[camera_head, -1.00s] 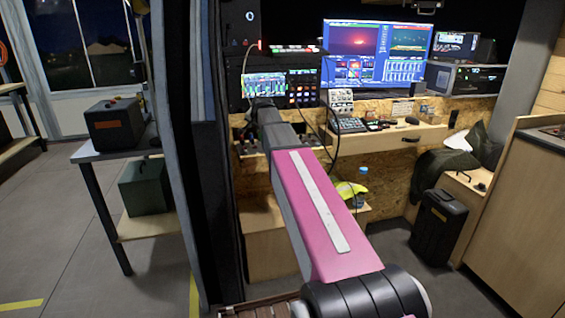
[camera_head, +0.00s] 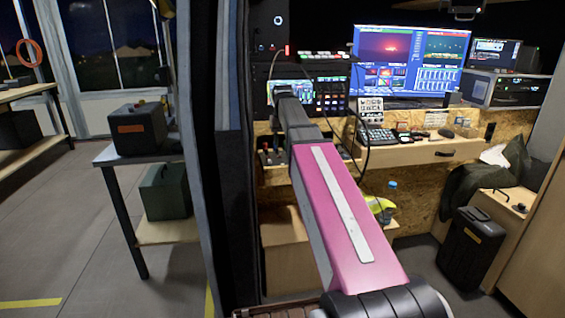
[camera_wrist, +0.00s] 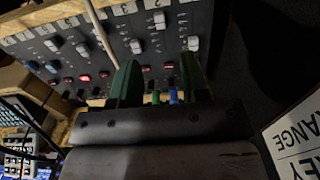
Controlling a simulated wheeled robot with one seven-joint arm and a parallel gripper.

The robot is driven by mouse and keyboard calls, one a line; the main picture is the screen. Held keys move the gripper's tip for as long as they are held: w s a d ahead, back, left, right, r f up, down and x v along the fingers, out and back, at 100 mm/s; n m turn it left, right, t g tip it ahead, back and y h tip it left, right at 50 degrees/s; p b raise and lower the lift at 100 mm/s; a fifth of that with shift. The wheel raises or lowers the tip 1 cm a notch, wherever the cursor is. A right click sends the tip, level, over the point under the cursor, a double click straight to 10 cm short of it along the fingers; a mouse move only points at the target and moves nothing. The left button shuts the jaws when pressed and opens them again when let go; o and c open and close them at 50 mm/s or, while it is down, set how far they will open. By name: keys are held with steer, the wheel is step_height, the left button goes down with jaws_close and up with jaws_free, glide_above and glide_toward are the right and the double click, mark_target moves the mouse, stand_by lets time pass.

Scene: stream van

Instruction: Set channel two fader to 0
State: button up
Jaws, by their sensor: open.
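A dark mixer panel (camera_wrist: 112,45) with rows of knobs, buttons and slider caps fills the upper part of the wrist view. I cannot tell from the markings which one is channel two. My gripper (camera_wrist: 158,76) is open, its two dark green fingers apart at the panel's near edge. Small green and blue pieces show between the fingers, with no fader cap clearly between them. In the head view my arm hides the gripper.
A red button (camera_wrist: 85,78) glows on the panel. A thin pale rod crosses the wrist view in front of it. A white lettered sign (camera_wrist: 298,140) stands close at the right. In the head view a large monitor (camera_head: 408,62) and a wooden desk (camera_head: 425,150) lie right of my arm.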

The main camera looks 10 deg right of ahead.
mark_target(283, 161)
step_height(283, 161, down, 10)
steer(key=shift+r, duration=0.15)
stand_by(0.3)
steer(key=shift+c, duration=0.3)
jaws_close()
